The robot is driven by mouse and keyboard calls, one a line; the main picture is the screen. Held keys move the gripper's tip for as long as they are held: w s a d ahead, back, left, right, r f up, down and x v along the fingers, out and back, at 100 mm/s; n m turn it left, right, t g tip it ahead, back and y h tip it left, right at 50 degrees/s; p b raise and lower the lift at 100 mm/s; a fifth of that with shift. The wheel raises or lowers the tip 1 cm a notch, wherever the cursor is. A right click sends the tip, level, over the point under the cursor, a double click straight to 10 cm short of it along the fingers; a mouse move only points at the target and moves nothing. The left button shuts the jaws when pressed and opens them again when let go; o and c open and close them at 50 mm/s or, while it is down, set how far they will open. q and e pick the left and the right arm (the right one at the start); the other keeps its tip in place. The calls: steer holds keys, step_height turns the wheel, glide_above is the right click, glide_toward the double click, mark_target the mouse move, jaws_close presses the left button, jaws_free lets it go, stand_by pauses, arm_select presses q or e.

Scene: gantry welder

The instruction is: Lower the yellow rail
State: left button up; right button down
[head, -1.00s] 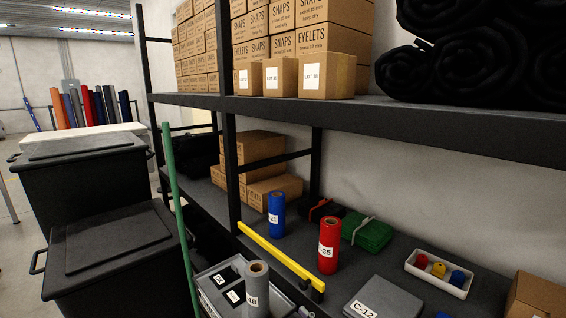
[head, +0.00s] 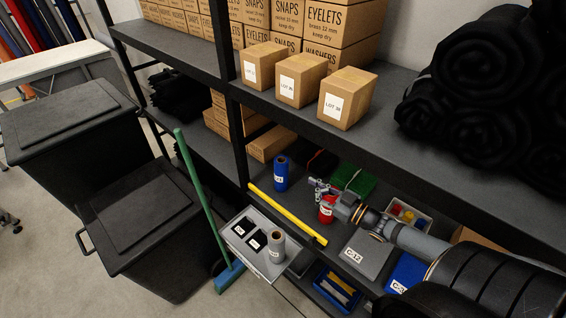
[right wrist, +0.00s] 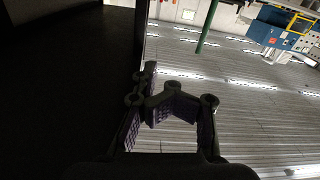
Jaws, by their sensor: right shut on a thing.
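The yellow rail (head: 288,215) runs along the front edge of the lower shelf, sloping down to the right in the head view. My right gripper (head: 319,190) is behind the rail's right half, just above and overlapping the red roll (head: 327,213), and apart from the rail in the picture. In the right wrist view its dark fingers with purple pads (right wrist: 168,112) show, but I cannot make out what they are shut on. The rail does not show clearly in that view. My left gripper is not in view.
A grey tray (head: 238,240) and a green broom handle (head: 197,188) are in front. The upper shelf (head: 420,165) overhangs. Black bins (head: 140,215) stand left.

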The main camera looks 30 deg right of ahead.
steer(key=w+a+f+b, duration=0.2)
steer(key=w+f+b, duration=0.1)
steer(key=w, duration=0.3)
steer(key=shift+w+a+f+b, duration=0.2)
steer(key=shift+w+b, duration=0.2)
steer(key=shift+b, duration=0.45)
